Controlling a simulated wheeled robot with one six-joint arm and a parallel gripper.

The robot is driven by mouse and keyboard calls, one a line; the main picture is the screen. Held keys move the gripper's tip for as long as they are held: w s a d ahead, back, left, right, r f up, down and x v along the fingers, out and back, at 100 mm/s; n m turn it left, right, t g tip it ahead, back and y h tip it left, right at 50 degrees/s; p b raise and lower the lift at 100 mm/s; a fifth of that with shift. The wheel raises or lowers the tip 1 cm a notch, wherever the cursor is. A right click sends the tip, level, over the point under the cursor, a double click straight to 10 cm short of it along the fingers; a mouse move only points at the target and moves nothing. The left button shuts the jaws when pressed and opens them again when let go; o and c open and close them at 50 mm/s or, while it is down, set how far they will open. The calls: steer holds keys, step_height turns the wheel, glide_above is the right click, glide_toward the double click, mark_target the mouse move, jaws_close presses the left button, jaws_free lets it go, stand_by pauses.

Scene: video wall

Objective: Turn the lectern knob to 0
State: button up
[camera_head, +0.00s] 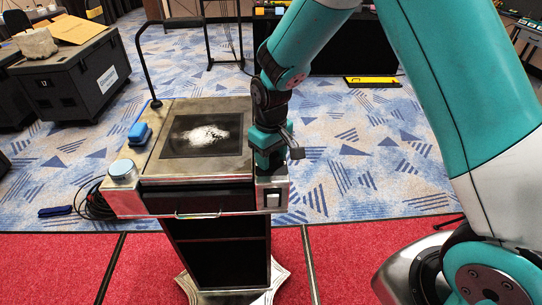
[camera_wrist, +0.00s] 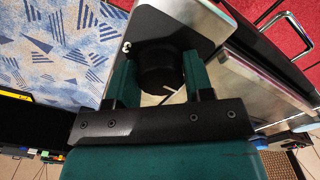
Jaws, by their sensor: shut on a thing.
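The lectern (camera_head: 155,172) stands in the middle of the head view, with a dark screen on its sloped top. A round black knob (camera_wrist: 160,65) sits on a metal plate (camera_wrist: 168,17) at the lectern's right side. In the wrist view, my gripper (camera_wrist: 158,78) is shut on the knob, one teal finger on each side. A "3" shows on the plate left of the knob, and a short white line shows at the knob's lower edge. In the head view, my gripper (camera_head: 268,160) points down and hides the knob. No 0 mark is visible.
A blue object (camera_head: 140,133) and a round silver-blue piece (camera_head: 123,171) are at the lectern's left. A white switch (camera_head: 272,200) is on its right front. A bent black rod rises at the back left. Open carpet lies right of the lectern.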

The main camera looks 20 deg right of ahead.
steer(key=shift+n, duration=0.5)
steer(key=o, duration=0.6)
steer(key=shift+o, duration=0.2)
steer(key=shift+r, duration=0.1)
step_height(320, 180, up, 17)
steer(key=b, duration=0.3)
steer(key=shift+r, duration=0.15)
steer(key=shift+d, duration=0.1)
